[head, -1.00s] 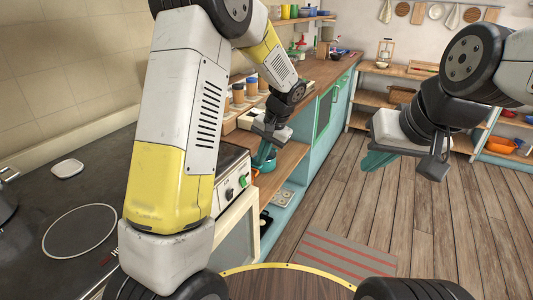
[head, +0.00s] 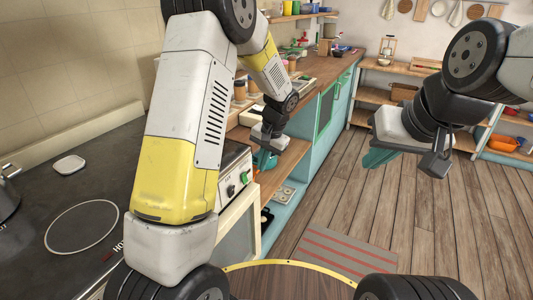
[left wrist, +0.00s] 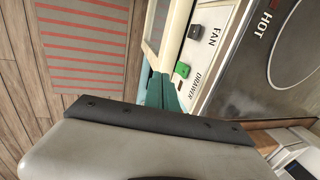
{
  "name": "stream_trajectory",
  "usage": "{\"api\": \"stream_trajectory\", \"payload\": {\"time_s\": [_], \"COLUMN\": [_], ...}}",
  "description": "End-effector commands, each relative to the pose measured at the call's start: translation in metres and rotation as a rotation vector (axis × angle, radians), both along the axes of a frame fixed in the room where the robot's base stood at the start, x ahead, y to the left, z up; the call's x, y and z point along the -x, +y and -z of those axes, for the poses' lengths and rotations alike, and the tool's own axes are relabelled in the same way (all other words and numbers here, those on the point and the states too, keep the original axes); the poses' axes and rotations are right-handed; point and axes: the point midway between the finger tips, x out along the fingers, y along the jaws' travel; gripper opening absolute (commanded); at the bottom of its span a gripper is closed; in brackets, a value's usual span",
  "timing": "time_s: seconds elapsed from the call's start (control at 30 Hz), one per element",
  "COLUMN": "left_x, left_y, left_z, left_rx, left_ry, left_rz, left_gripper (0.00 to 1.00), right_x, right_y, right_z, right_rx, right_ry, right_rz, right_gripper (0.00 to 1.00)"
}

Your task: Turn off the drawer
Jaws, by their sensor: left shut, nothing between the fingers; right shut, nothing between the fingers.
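The white control panel (left wrist: 222,48) on the stove front carries a green knob (left wrist: 182,70) by the DRAWER label and a black knob (left wrist: 195,31) by the FAN label. In the head view the green knob (head: 245,178) and black knob (head: 231,190) face right. My left gripper (head: 264,160) is shut and empty, just beyond the green knob. In the left wrist view its teal fingers (left wrist: 162,92) appear close beside the green knob; I cannot tell whether they touch it. My right gripper (head: 379,157) is shut and empty, over the floor at the right.
The dark stove top (head: 100,190) lies left of my left arm. A wooden counter (head: 328,70) with teal fronts runs to the back. A striped mat (head: 345,250) lies on the open wooden floor. Shelves with an orange bowl (head: 503,143) stand at the back right.

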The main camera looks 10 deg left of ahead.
Motion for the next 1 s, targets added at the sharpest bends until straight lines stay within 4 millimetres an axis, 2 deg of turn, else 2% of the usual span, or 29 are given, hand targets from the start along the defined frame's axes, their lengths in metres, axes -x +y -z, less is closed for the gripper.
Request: {"api": "stream_trajectory", "payload": {"time_s": [0.1, 0.3, 0.4, 0.6, 1.0], "left_x": [-0.001, -0.005, -0.013, -0.020, -0.021], "left_y": [0.007, 0.016, 0.032, 0.047, 0.050], "left_z": [0.027, 0.067, 0.071, 0.076, 0.077], "left_rx": [-0.002, 0.000, 0.000, 0.001, 0.000], "left_ry": [0.005, 0.003, 0.000, -0.002, -0.002], "left_rz": [0.000, 0.000, -0.005, 0.000, 0.000], "left_gripper": [0.00, 0.00, 0.00, 0.00, 0.00], "right_x": [0.000, 0.000, 0.000, 0.000, 0.000], "right_y": [0.000, 0.000, 0.000, 0.000, 0.000], "right_z": [0.000, 0.000, 0.000, 0.000, 0.000], "right_rx": [0.000, 0.000, 0.000, 0.000, 0.000], "right_ry": [0.000, 0.000, 0.000, 0.000, 0.000], "right_rz": [0.000, 0.000, 0.000, 0.000, 0.000], "right_gripper": [0.00, 0.00, 0.00, 0.00, 0.00]}}
